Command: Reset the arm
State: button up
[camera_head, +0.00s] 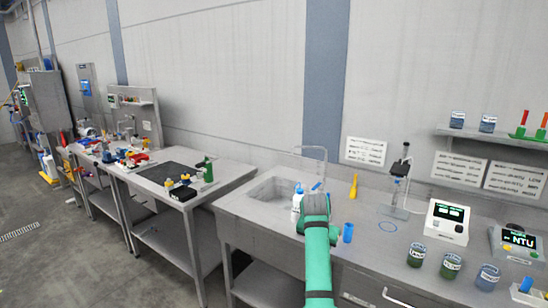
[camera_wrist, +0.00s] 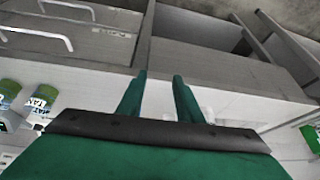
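My green arm (camera_head: 318,262) reaches up from the bottom of the head view over the front of the steel counter (camera_head: 262,216). The fingers cannot be made out in the head view. In the wrist view my gripper (camera_wrist: 158,92) shows two green fingers standing apart, with nothing between them. Past them are the grey cabinet fronts and handles (camera_wrist: 75,12).
A sink (camera_head: 275,188) with a faucet lies behind the wrist. A yellow bottle (camera_head: 354,187), a stand (camera_head: 400,185), a white meter (camera_head: 447,222) and labelled jars (camera_head: 451,266) are to the right. A second table (camera_head: 165,168) stands left, with a gap between.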

jog(key=s+a+f+n+t, duration=0.1)
jog(key=s+a+f, duration=0.15)
jog(key=f, duration=0.55)
jog(key=s+a+f+t+y, duration=0.1)
jog(key=s+a+f, duration=0.15)
jog(key=f, duration=0.45)
jog(key=s+a+f+n+t, duration=0.1)
jog(key=s+a+f, duration=0.15)
jog(key=f, duration=0.55)
jog(key=s+a+f+n+t+y, duration=0.1)
jog(key=s+a+f, duration=0.4)
jog(key=s, duration=0.4)
jog(key=s+a+f+t, duration=0.1)
jog(key=s+a+f, duration=0.1)
jog(key=s+f, duration=0.7)
jog(key=s+a+r+n+t, duration=0.1)
jog(key=s+r, duration=0.2)
jog(key=s, duration=0.9)
jog(key=s+a+r+t, duration=0.1)
jog(key=s+r+t, duration=0.15)
jog(key=s, duration=0.95)
jog(key=s+r+n+t, duration=0.2)
jog(key=s+r, duration=1.4)
jog(key=r, duration=0.2)
jog(key=shift+d, duration=0.35)
